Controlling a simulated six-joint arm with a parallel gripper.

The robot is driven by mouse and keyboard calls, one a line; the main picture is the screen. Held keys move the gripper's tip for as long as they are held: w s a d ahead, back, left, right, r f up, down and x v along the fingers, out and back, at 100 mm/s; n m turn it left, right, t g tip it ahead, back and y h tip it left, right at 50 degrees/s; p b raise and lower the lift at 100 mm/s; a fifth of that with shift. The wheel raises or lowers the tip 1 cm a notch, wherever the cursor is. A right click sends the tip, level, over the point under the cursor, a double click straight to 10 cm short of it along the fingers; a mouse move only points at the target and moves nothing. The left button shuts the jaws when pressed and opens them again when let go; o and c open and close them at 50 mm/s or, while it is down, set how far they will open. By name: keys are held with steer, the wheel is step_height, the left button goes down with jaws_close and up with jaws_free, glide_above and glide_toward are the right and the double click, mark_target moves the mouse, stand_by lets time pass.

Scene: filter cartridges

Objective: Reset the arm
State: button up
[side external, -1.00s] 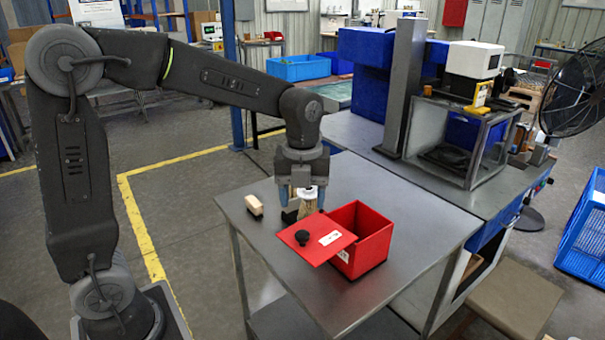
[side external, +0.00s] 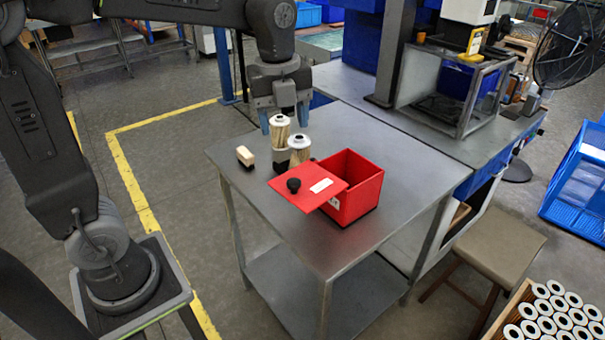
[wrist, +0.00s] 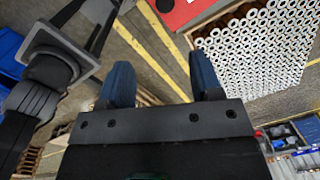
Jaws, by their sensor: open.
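My gripper (side external: 284,119) is open, with its blue fingertips apart above the back left of the metal table. In the wrist view the space between the fingers (wrist: 160,85) is empty, with floor showing behind. Two white-capped, pleated filter cartridges stand upright near the table's left side: one farther back (side external: 281,137), just below the fingers in the picture, and one nearer (side external: 299,152). A dark block (side external: 279,163) shows at their base. I cannot tell the exact gap between fingers and cartridges.
An open red box (side external: 362,200) stands on the metal table (side external: 290,250), with a black-knobbed red lid (side external: 308,186) against its left side. A crate of several cartridges (side external: 555,315) is at lower right. The table's front is clear.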

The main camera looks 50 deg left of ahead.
steer(key=s+f+n+t, duration=0.1)
steer(key=s+n+t, duration=0.1)
steer(key=s+n, duration=0.4)
steer(key=s+d+f+n+t, duration=0.1)
steer(key=s+n, duration=0.6)
steer(key=n, duration=0.9)
steer(key=shift+s+d+f+n+t, duration=0.2)
steer(key=shift+n+t, duration=0.1)
steer(key=shift+t, duration=0.6)
